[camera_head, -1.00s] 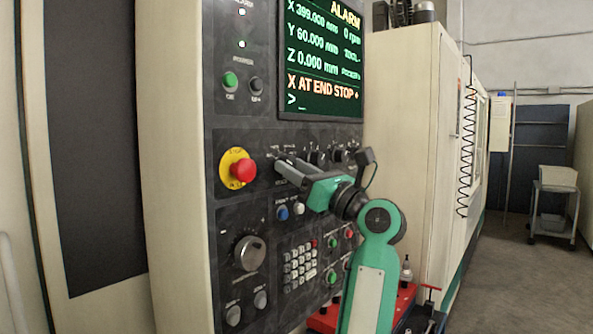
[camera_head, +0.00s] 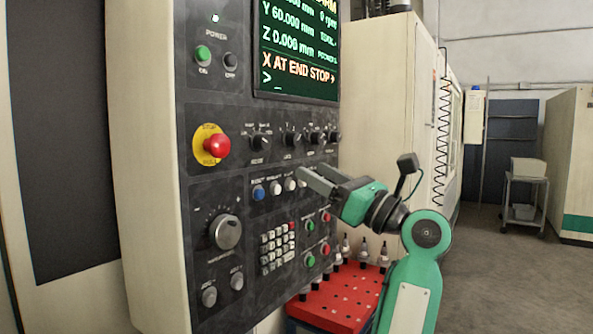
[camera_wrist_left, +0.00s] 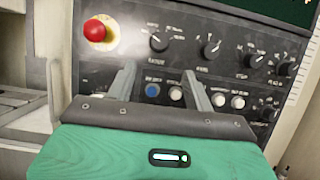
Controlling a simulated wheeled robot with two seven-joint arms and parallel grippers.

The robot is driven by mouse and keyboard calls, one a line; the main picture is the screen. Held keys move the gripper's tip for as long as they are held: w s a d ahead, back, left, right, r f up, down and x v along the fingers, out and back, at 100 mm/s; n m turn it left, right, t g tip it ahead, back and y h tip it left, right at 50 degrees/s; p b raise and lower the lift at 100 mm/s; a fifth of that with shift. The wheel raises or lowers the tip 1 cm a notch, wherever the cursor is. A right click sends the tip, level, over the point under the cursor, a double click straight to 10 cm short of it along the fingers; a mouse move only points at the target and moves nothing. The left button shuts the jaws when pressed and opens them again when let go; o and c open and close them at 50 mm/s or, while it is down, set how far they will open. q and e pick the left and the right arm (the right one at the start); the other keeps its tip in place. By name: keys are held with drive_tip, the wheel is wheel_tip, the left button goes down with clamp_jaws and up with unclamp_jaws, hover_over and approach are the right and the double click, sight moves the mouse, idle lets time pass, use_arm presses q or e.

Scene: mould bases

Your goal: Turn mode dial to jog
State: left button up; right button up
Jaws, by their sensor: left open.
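A row of black rotary dials runs across the control panel (camera_head: 235,185) under the screen. The leftmost dial (camera_head: 259,142) stands right of the red stop button and also shows in the left wrist view (camera_wrist_left: 159,42). A second dial (camera_head: 292,138) is to its right. The lettering is too small to tell which dial is the mode dial or where it points. My left gripper (camera_head: 314,179) is open and empty, below the dial row in the picture. In the wrist view its fingers (camera_wrist_left: 163,76) are apart, below the leftmost dial, with nothing between them.
A red stop button (camera_head: 216,146) on a yellow disc sticks out left of the dials. Blue and white push buttons (camera_head: 275,188) lie below them. A large knob (camera_head: 225,231) and a keypad are lower. A red tool tray (camera_head: 340,300) stands at the panel's foot.

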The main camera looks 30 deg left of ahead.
use_arm(q)
drive_tip(key=shift+v, duration=1.1)
